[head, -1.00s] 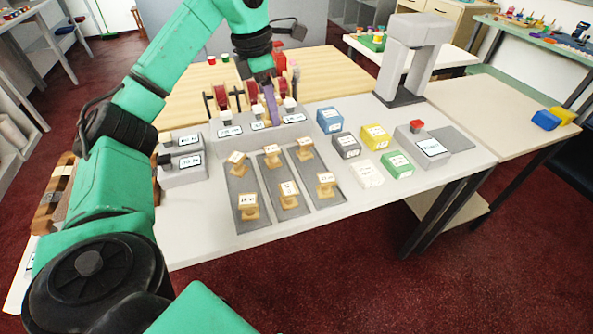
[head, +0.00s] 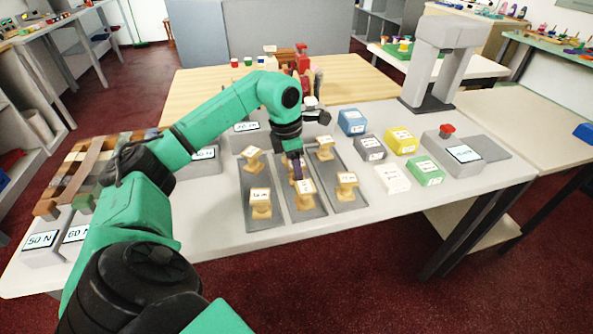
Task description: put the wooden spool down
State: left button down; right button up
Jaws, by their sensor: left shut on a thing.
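My left gripper (head: 298,178) points down over the middle grey strip (head: 307,214). It is shut on the front wooden spool (head: 304,192) of that strip, at its labelled top. The spool looks upright and at the strip's surface; I cannot tell whether it touches. Other labelled wooden spools stand on the left strip (head: 283,222) and the right strip (head: 352,203). The back of the middle strip is hidden behind my gripper. My right gripper is not in view.
Blue (head: 352,122), yellow (head: 401,141), green (head: 424,172), white and grey blocks stand right of the strips. A box with a red button (head: 447,131) and a grey arch (head: 438,62) are farther right. The counter's front edge is clear.

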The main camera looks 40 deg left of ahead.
aim_at(289, 165)
pick_arm(q)
jog(key=shift+c, duration=1.4)
grip_release()
jog(key=shift+f, duration=0.1)
jog(key=r, duration=0.4)
jog(key=s+r+p, duration=0.1)
jog(key=r, duration=0.3)
jog(key=a+r, duration=0.1)
jog(key=r, duration=0.3)
jog(key=shift+s+r+p, duration=0.1)
jog(key=shift+s+p, duration=0.15)
jog(key=shift+p, duration=0.15)
jog(key=shift+r, duration=0.1)
